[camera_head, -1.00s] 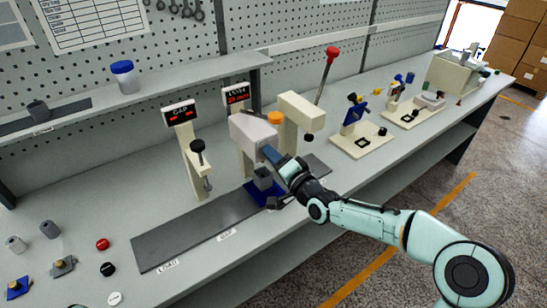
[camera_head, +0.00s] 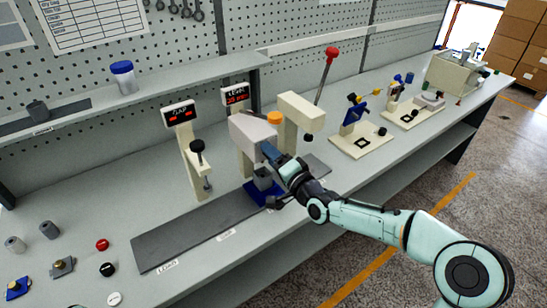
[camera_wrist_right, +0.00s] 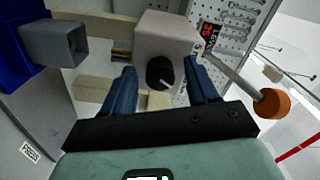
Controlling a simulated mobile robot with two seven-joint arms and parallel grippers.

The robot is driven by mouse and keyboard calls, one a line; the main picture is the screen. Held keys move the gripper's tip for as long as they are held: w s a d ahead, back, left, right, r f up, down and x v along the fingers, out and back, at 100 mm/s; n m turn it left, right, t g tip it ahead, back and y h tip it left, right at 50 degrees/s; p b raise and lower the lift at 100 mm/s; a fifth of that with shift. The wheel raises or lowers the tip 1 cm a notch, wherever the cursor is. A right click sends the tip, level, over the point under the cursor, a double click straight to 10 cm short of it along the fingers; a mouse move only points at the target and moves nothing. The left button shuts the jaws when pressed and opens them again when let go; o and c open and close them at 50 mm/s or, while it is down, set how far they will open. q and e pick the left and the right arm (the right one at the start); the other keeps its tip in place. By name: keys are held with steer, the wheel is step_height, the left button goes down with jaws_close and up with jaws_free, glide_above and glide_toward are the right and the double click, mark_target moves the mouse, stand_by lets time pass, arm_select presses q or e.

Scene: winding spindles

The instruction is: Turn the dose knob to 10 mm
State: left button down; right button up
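The dose knob (camera_wrist_right: 160,73) is a round black knob with a white pointer line, on the face of a pale dispenser head (camera_wrist_right: 172,36). The head also shows in the head view (camera_head: 250,131), where my arm hides the knob. My right gripper (camera_wrist_right: 161,66) is open, its two blue fingers on either side of the knob with visible gaps. In the head view the right gripper (camera_head: 272,156) is right in front of the dispenser. My left gripper is out of view.
Below the dispenser head, a grey square cup (camera_wrist_right: 55,42) stands in a blue holder (camera_head: 258,196) on a dark grey strip (camera_head: 180,238). An orange cap (camera_wrist_right: 271,103) is beside the head. The GAP post (camera_head: 190,155) stands to the left, a cream press (camera_head: 300,108) to the right.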

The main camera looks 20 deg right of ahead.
steer(key=shift+s, duration=0.1)
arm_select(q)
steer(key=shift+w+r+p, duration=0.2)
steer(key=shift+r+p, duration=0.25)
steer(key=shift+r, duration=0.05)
arm_select(e)
steer(key=v, duration=1.3)
steer(key=shift+s, duration=0.1)
